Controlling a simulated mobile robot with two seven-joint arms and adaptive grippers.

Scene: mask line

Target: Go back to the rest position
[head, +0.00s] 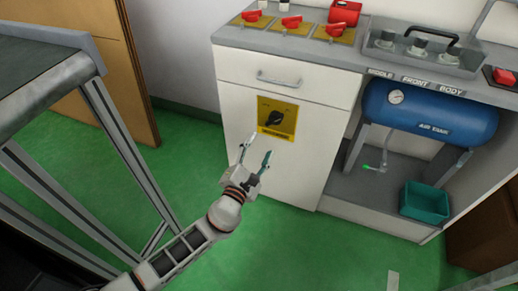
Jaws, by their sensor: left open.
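My left arm comes in from the lower left. My left gripper (254,156) is open, with its two fingers apart and nothing between them. It is in front of the white cabinet (301,166), just below a yellow panel (290,109) with a black rotary knob (274,118). From this view the fingertips look close to the panel, but I cannot tell the gap in depth. My right gripper is not in view.
A grey-topped metal frame table (45,62) stands at the left. The counter (290,44) carries red switches on yellow plates. Under it at the right are a blue air tank (430,111) and a teal bin (425,202). The green floor (290,245) is clear at centre.

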